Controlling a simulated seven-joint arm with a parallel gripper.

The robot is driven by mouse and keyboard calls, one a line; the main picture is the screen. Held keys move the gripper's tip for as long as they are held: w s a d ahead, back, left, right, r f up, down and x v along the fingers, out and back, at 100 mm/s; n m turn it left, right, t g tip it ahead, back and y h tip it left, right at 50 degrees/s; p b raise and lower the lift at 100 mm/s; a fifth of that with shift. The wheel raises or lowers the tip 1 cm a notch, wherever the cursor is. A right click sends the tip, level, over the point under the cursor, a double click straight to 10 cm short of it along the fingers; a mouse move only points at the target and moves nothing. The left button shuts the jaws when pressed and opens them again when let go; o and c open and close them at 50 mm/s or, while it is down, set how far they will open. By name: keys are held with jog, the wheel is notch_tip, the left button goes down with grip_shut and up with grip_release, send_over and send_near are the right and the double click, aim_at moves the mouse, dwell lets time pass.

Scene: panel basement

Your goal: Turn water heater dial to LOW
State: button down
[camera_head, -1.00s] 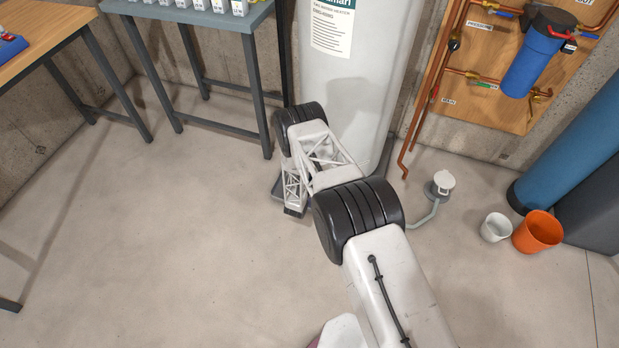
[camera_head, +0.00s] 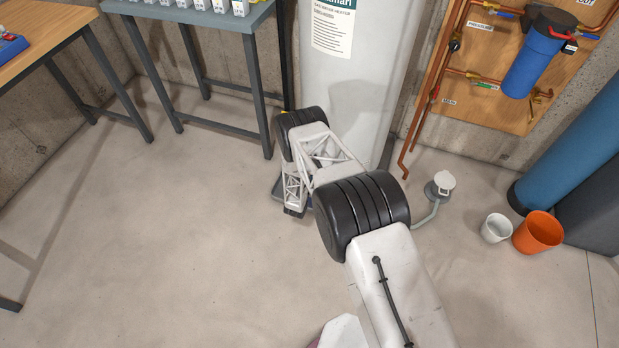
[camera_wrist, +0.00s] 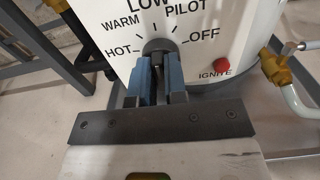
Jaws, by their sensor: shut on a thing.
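The white water heater (camera_head: 345,85) stands at the back of the head view, with my arm reaching to its lower front. In the wrist view, its dark dial (camera_wrist: 157,45) is ringed by tick marks and the words HOT, WARM, LOW, PILOT and OFF. LOW is at the top, partly cut off by the frame edge. My gripper (camera_wrist: 160,70) has its two blue fingers shut on the dial from either side. The fingers cover much of the dial, and I cannot tell which mark it points at. In the head view the dial and fingers are hidden behind my arm.
A red IGNITE button (camera_wrist: 222,65) sits right of the dial, with a brass valve (camera_wrist: 275,68) farther right. A grey-topped table (camera_head: 195,14) stands left of the heater. Copper pipes (camera_head: 425,110), a white bucket (camera_head: 495,228) and an orange bucket (camera_head: 538,232) are to the right.

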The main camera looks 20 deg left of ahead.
dwell(0.3)
jog(key=c, duration=1.2)
grip_release()
jog(key=shift+o, duration=0.2)
jog(key=s, duration=0.7)
jog(key=shift+s, duration=0.4)
